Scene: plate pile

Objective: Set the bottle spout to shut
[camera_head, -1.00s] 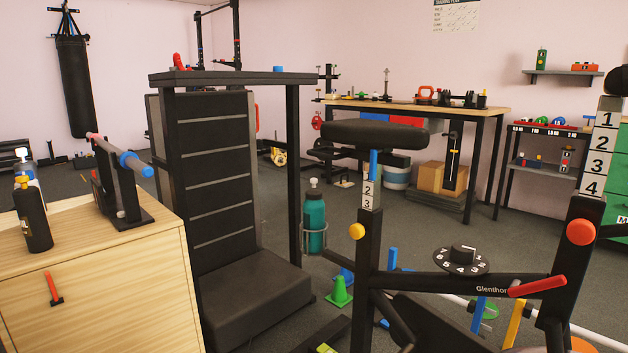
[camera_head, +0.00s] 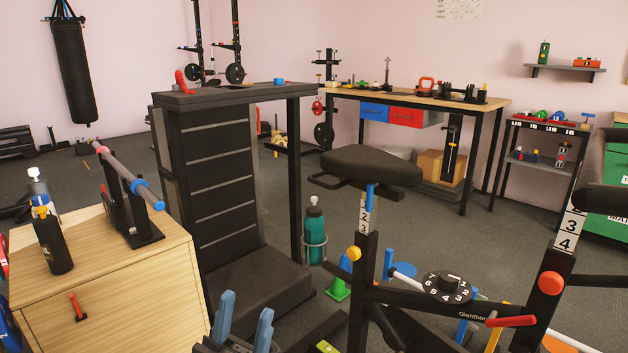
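A teal bottle (camera_head: 315,234) with a dark cap and a small pale spout (camera_head: 313,201) stands upright in a wire holder on the black post. A black bottle (camera_head: 53,243) with a yellow and white top stands on the wooden cabinet (camera_head: 130,292). Another bottle with a grey and white top (camera_head: 36,182) is partly hidden behind it. The spouts are too small to tell open from shut. My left gripper (camera_head: 243,322) shows at the bottom edge, its two blue fingers apart and empty, below and left of the teal bottle. My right gripper is out of view.
An exercise bike with a black saddle (camera_head: 366,166) and a numbered dial (camera_head: 447,286) fills the right front. A barbell stand (camera_head: 128,215) sits on the cabinet.

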